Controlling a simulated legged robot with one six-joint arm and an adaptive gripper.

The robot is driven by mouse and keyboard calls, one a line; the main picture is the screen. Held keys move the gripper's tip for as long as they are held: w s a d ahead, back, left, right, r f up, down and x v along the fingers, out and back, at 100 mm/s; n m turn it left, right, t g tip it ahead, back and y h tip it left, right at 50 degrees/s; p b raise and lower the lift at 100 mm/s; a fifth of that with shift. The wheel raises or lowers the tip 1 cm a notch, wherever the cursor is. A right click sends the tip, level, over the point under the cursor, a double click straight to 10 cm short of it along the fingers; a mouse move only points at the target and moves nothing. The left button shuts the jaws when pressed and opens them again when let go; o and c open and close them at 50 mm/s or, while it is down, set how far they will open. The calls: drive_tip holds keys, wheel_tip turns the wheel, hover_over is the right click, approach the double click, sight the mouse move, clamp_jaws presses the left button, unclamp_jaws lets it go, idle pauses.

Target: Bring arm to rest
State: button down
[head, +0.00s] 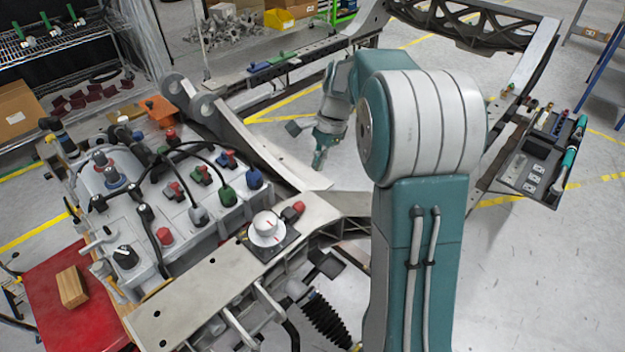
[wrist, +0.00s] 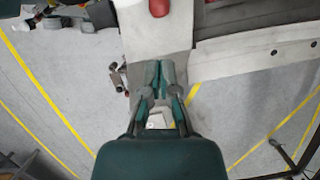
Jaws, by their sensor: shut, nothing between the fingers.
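My gripper (head: 319,160) hangs from my teal and grey arm near the middle of the head view, pointing down beside the grey metal chassis frame (head: 262,150). In the wrist view its two teal fingers (wrist: 159,72) lie together with nothing between them. The fingertips overlap a pale flat part of the frame in that view; I cannot tell whether they touch it. My upper arm hides part of the frame in the head view.
A panel with knobs, plugs and cables (head: 180,200) stands at the left. A white dial (head: 267,228) sits on the near frame beam. A wooden block (head: 72,287) lies on a red surface (head: 45,300). A tool tray (head: 540,165) is at the right.

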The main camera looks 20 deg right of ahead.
drive_tip(key=s+a+r+n+t+h, duration=0.25)
drive_tip(key=s+a+r+n, duration=0.55)
drive_tip(key=s, duration=0.4)
drive_tip(key=s+a+n+t, duration=0.3)
drive_tip(key=s+n, duration=0.4)
drive_tip(key=s, duration=0.5)
drive_tip(key=shift+n+t+h, duration=0.35)
drive_tip(key=shift+n+h, duration=0.05)
drive_tip(key=shift+h, duration=0.05)
drive_tip(key=shift+s, duration=0.1)
